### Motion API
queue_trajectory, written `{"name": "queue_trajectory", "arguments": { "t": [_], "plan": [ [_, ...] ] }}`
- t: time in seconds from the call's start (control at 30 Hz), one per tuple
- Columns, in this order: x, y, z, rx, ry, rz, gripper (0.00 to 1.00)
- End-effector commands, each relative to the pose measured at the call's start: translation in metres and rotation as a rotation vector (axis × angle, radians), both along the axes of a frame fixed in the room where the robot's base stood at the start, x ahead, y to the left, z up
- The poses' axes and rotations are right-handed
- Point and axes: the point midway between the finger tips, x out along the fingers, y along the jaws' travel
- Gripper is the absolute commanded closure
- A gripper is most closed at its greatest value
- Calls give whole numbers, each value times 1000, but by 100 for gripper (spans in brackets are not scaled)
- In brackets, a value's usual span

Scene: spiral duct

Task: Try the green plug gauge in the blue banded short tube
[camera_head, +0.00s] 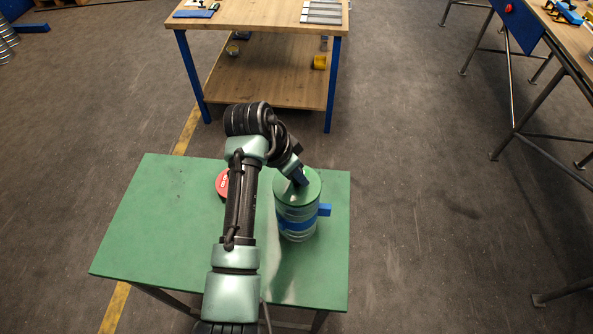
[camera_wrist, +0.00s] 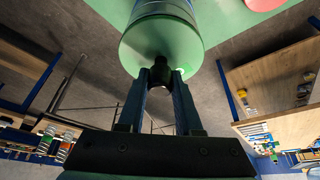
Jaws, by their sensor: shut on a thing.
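The green plug gauge (camera_head: 296,187) is a round green disc with a dark knob, at the top end of the short tube in the head view. My gripper (camera_head: 301,178) is shut on that knob. In the wrist view the gripper's two fingers (camera_wrist: 160,78) close on the dark knob, and the disc (camera_wrist: 150,42) faces the camera. The banded short tube (camera_head: 297,236) is shiny metal with a blue band and a blue tab at its right. It stands upright on the green table. The disc hides the tube's mouth, so I cannot tell whether the gauge is inside.
The green table (camera_head: 160,215) has free room at the left. A red round thing (camera_head: 222,184) lies behind my arm. A wooden workbench (camera_head: 260,14) with a lower shelf stands beyond, and another bench (camera_head: 575,40) stands at the right. Grey floor lies between.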

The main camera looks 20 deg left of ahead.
Motion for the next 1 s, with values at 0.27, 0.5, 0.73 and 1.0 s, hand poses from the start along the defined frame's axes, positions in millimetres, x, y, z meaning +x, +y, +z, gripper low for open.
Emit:
{"name": "queue_trajectory", "arguments": {
  "t": [0.27, 0.5, 0.73, 1.0],
  "plan": [
    [0, 0, -3, 0, -2, -1, 100],
    [0, 0, -3, 0, -2, -1, 100],
    [0, 0, -3, 0, -1, 0, 31],
    [0, 0, -4, 0, 1, 0, 31]
  ]
}}
